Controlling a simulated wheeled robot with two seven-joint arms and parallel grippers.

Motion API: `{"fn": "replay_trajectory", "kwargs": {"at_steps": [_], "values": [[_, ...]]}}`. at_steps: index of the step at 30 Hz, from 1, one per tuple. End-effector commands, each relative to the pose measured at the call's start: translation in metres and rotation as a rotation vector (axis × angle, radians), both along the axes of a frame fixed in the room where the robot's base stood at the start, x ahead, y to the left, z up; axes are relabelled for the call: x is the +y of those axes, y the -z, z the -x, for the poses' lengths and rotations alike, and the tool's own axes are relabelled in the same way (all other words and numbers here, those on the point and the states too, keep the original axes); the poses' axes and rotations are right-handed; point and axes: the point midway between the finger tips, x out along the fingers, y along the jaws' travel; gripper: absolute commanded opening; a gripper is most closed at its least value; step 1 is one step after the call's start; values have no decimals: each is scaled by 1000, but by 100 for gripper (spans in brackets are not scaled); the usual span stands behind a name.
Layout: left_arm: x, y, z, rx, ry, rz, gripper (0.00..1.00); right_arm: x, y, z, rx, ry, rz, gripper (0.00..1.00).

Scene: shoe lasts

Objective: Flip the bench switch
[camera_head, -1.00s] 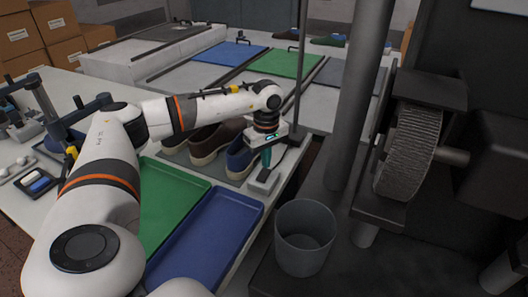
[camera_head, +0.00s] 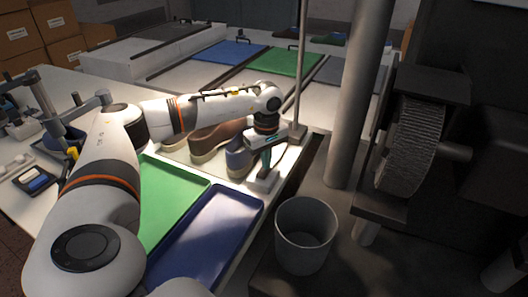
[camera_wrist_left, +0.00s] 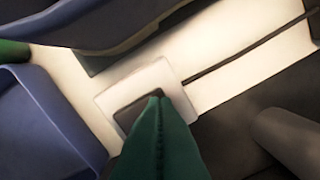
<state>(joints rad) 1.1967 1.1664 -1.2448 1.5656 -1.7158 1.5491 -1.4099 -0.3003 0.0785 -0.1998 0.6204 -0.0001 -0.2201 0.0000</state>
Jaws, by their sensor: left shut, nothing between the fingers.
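The bench switch is a small pale box (camera_head: 263,182) at the bench's right edge, beside the blue tray. In the left wrist view it is a white square plate (camera_wrist_left: 165,75) with a dark rocker (camera_wrist_left: 124,97). My left gripper (camera_head: 266,171) points down at the switch, its green fingers shut and empty. In the left wrist view the fingertips (camera_wrist_left: 155,98) overlap the rocker and hide part of it; whether they touch it I cannot tell. My right gripper is not in view.
A green tray (camera_head: 172,195) and blue tray (camera_head: 215,225) lie left of the switch. Brown and blue shoes (camera_head: 238,160) stand behind it, close to my gripper. A thin post (camera_head: 300,70) rises behind. A grey bin (camera_head: 304,235) stands to the right.

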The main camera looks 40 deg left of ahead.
Motion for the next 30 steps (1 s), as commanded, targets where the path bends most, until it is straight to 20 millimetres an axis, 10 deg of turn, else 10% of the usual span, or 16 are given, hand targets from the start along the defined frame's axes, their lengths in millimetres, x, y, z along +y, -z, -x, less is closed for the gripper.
{"fn": "replay_trajectory", "kwargs": {"at_steps": [30], "values": [[0,-66,0,1,0,1,0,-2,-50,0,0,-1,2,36]]}}
